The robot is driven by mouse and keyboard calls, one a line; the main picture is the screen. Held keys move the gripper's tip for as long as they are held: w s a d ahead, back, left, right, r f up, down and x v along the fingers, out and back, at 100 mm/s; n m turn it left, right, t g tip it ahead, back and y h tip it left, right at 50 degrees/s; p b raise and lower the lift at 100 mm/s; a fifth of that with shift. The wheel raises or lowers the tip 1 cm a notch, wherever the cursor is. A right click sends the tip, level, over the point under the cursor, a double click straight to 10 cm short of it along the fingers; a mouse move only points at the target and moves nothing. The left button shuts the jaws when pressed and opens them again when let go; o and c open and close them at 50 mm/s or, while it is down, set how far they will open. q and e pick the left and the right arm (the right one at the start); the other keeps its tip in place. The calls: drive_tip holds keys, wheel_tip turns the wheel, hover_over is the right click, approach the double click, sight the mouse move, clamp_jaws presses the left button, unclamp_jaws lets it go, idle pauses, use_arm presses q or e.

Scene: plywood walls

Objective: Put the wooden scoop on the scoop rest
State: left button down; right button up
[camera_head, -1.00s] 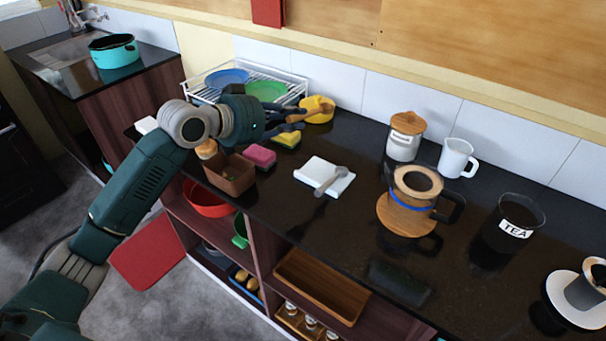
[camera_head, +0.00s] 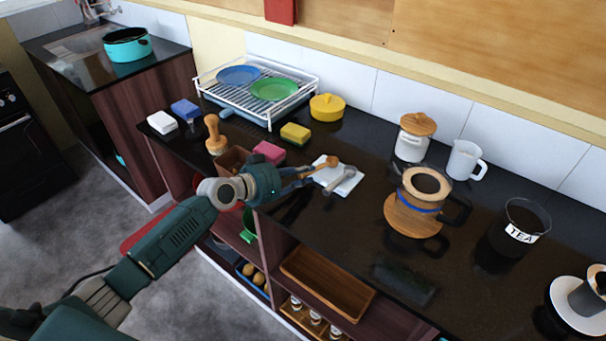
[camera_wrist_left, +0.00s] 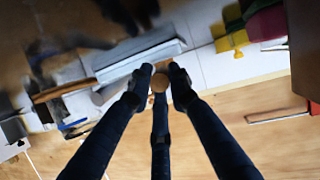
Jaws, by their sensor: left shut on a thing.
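My left gripper (camera_head: 306,175) reaches in from the left over the counter and is shut on the wooden scoop (camera_head: 331,162). The scoop's tan bowl points right, over or just beside the back left part of the white scoop rest (camera_head: 347,187). I cannot tell whether the scoop touches the rest. A grey metal spoon (camera_head: 341,180) lies across the rest. In the left wrist view the fingertips (camera_wrist_left: 160,78) close around a round tan end of the scoop (camera_wrist_left: 160,84). My right gripper is not in view.
A coffee pot on a wooden base (camera_head: 407,217) stands right of the rest. Pink (camera_head: 269,152) and yellow (camera_head: 295,134) sponges, a brown box (camera_head: 232,160) and a yellow pot (camera_head: 327,108) stand left and behind. The front counter near a dark slab (camera_head: 405,284) is mostly clear.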

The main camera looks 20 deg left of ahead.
use_arm(q)
drive_tip(key=c, duration=1.6)
unclamp_jaws()
drive_tip(key=shift+f, duration=0.15)
